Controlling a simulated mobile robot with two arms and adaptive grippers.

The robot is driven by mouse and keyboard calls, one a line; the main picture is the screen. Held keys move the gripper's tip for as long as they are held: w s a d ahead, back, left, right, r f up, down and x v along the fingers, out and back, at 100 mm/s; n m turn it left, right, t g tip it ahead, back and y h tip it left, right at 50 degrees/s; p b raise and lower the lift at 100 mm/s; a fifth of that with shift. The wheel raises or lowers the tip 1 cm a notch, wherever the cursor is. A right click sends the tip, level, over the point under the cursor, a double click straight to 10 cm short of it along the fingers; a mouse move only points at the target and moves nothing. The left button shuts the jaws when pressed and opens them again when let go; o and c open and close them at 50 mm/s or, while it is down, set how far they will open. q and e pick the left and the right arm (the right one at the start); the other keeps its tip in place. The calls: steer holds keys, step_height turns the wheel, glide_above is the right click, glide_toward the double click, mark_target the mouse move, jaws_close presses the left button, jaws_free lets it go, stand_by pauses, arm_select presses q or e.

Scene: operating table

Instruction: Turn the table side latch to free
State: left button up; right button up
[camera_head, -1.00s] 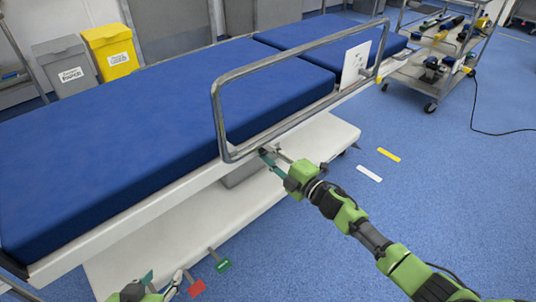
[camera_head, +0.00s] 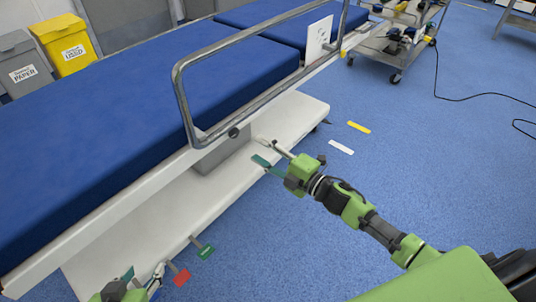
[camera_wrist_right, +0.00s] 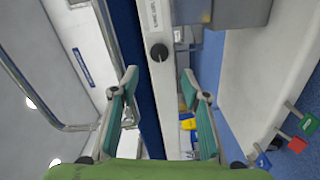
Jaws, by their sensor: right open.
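The side latch looks to be a small dark round knob (camera_head: 233,132) on the white side rail of the table, below the lower corner of the metal side guard. In the right wrist view the knob (camera_wrist_right: 159,52) shows beyond and between the fingertips; I cannot tell which way it is turned. My right gripper (camera_head: 265,152) is open and empty. It is apart from the knob, to its right and out from the rail. It also shows in the wrist view (camera_wrist_right: 160,85). My left gripper (camera_head: 143,276) is low at the left, partly cut off, fingers apart.
The metal side guard (camera_head: 179,95) rises above the rail. A white lower base (camera_head: 120,240) juts out beneath, with red (camera_head: 181,277) and green (camera_head: 206,252) pedals. A trolley (camera_head: 385,48) stands at the back right. The blue floor at right is largely clear.

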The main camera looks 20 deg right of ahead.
steer(key=shift+v, duration=1.3)
steer(key=shift+a, duration=0.1)
